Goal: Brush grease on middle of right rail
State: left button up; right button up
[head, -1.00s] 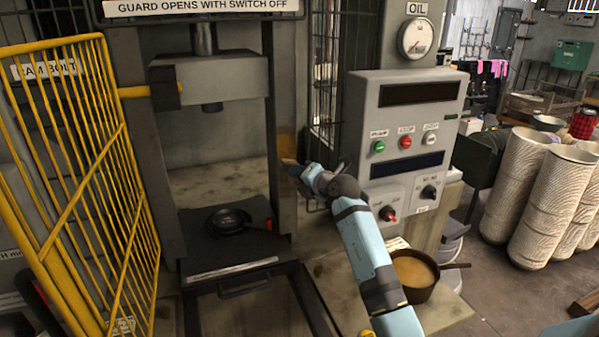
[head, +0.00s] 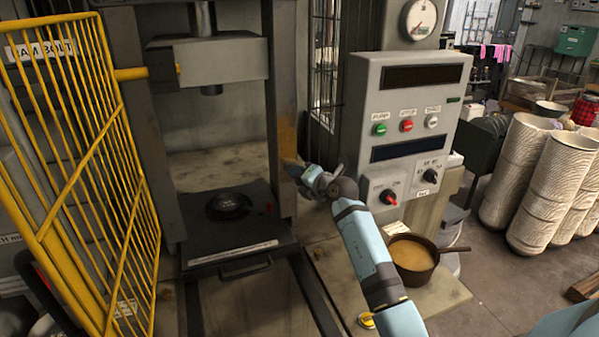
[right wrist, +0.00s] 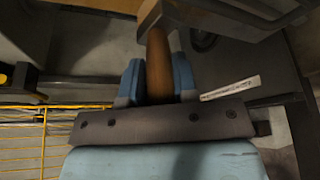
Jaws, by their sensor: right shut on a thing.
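My right gripper (head: 312,176) is in front of the press's right rail (head: 282,105). Its blue fingers are shut on the wooden handle of a brush (right wrist: 158,68) in the right wrist view. The brush end (head: 290,164) points left toward the rail, just below a brownish-orange patch (head: 287,138) on it. I cannot tell whether the bristles touch the rail. A pot of yellow-brown grease (head: 413,262) stands on the bench at lower right. My left gripper is not in view.
The control panel (head: 408,110) stands close to the right of my right arm. The yellow guard (head: 80,170) stands open at left. A dark round piece (head: 230,205) sits on the press bed below the ram (head: 207,62). White stacks (head: 540,165) stand at far right.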

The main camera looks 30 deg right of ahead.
jog(key=shift+f, duration=3.65)
jog(key=shift+r+p, duration=1.35)
jog(key=shift+r, duration=1.95)
jog(key=shift+r, duration=4.1)
notch_tip(320, 180, up, 10)
jog(key=shift+f, duration=0.15)
